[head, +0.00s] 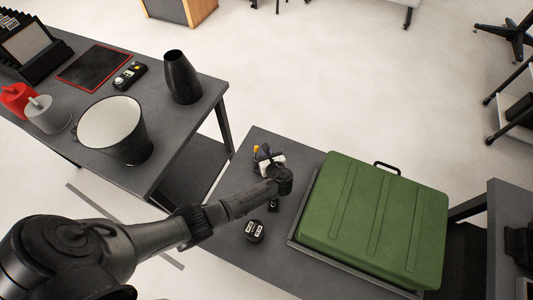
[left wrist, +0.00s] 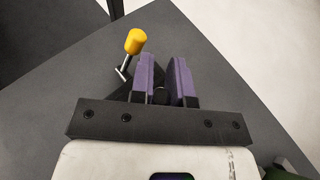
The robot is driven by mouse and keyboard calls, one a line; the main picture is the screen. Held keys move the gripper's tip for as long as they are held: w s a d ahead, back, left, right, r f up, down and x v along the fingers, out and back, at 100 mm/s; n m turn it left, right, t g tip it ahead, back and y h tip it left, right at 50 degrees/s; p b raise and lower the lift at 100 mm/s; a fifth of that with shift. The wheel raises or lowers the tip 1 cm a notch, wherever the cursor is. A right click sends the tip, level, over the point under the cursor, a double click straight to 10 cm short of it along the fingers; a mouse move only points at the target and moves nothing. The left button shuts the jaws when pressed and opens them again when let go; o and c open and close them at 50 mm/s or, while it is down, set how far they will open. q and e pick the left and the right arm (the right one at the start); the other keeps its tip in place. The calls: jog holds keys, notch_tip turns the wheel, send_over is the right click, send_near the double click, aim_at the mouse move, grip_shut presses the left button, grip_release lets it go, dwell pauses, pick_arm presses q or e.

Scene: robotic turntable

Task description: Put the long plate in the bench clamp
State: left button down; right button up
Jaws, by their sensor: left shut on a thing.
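My left gripper (head: 265,150) is low over the near bench. In the left wrist view its two purple-padded fingers (left wrist: 160,78) point away, with a narrow gap between them. A small dark piece (left wrist: 160,97) shows in that gap, and the fingers are shut on it. I cannot tell whether it is the long plate, which I cannot make out elsewhere. A yellow knob on a metal rod (left wrist: 134,42) stands just left of the fingers, beside a dark body that looks like the bench clamp (left wrist: 119,86). The knob also shows in the head view (head: 256,149). My right gripper is out of view.
A green case (head: 375,215) lies on a tray right of my left arm. A black round device (head: 255,231) sits on the near bench. The other table holds a black-and-white bin (head: 110,125), a dark vase (head: 182,78) and a red-edged panel (head: 93,68).

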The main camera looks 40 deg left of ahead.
pick_arm(q)
jog(key=shift+f+b, duration=0.45)
jog(key=shift+f, duration=0.3)
jog(key=c, duration=1)
grip_release()
jog(key=shift+d+r, duration=0.1)
jog(key=shift+s+d+r+p, duration=0.2)
jog(key=shift+d+p, duration=0.1)
jog(key=shift+p, duration=0.05)
jog(key=p+v, duration=0.1)
jog(key=v, duration=0.3)
jog(key=shift+s+d+r+p, duration=0.15)
jog(key=shift+s+d+p, duration=0.05)
jog(key=shift+d+p, duration=0.1)
jog(key=shift+v, duration=0.9)
